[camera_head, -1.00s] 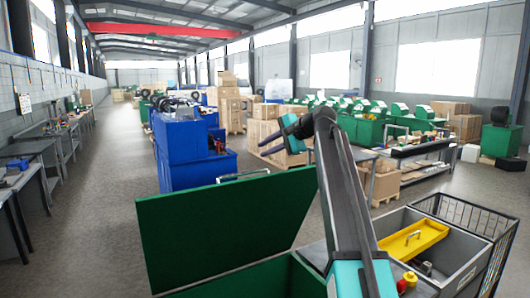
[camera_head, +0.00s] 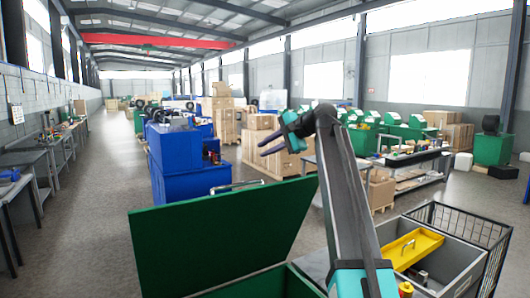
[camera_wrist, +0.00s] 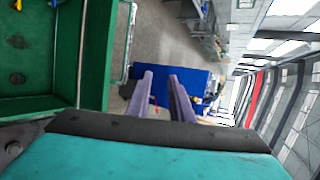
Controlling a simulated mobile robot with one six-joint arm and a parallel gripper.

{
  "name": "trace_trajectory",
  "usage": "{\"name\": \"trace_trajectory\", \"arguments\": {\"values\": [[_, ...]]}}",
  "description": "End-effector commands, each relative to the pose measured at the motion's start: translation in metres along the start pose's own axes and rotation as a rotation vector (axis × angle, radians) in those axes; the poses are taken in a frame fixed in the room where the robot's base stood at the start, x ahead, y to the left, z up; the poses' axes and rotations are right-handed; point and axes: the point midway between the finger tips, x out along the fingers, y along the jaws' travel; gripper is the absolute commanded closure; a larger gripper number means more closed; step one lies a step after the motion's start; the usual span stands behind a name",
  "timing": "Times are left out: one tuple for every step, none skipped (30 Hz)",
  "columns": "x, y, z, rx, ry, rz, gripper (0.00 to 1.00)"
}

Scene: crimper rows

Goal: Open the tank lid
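The green tank lid (camera_head: 225,240) stands raised, close to upright, in the head view. A metal bar handle (camera_head: 235,187) is on its top edge. The green tank (camera_head: 272,285) below it is open, partly cut off by the frame's lower edge. My gripper (camera_head: 262,146) is in the air beyond and above the lid, apart from the handle. In the wrist view my gripper's two fingers (camera_wrist: 160,75) are spread with nothing between them. The wrist view also shows the tank's inside (camera_wrist: 35,50) with small dark fittings, the lid (camera_wrist: 96,50) and the handle (camera_wrist: 128,40).
A grey bin with a yellow tray (camera_head: 410,248) and a wire basket (camera_head: 470,232) stand at the right. A blue machine (camera_head: 175,165) stands beyond the lid. Workbenches (camera_head: 35,160) line the left wall. The floor aisle (camera_head: 95,220) is clear.

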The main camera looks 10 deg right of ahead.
Motion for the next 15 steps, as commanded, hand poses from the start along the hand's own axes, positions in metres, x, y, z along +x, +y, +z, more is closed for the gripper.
{"name": "trace_trajectory", "arguments": {"values": [[-0.002,-0.002,-0.001,0.000,0.000,0.000,0.80],[-0.003,-0.003,-0.001,0.000,0.000,0.000,0.80],[-0.005,-0.004,-0.001,0.000,0.000,0.000,0.80],[-0.006,-0.005,-0.001,0.000,0.000,0.000,0.80],[-0.007,-0.006,-0.002,0.000,0.000,0.000,0.80],[-0.008,-0.007,-0.002,0.000,0.000,0.000,0.80],[-0.009,-0.008,-0.002,0.000,0.000,0.000,0.80],[-0.011,-0.009,-0.002,0.000,0.000,0.000,0.80],[-0.012,-0.010,-0.003,0.000,0.000,0.000,0.80],[-0.013,-0.011,-0.003,0.000,0.000,0.000,0.80],[-0.014,-0.012,-0.003,0.000,0.000,0.000,0.80],[-0.015,-0.013,-0.003,0.000,0.000,0.000,0.80],[-0.016,-0.014,-0.004,0.000,0.000,0.000,0.80],[-0.017,-0.015,-0.004,0.000,0.001,0.000,0.80],[-0.019,-0.016,-0.004,0.000,0.001,0.000,0.80]]}}
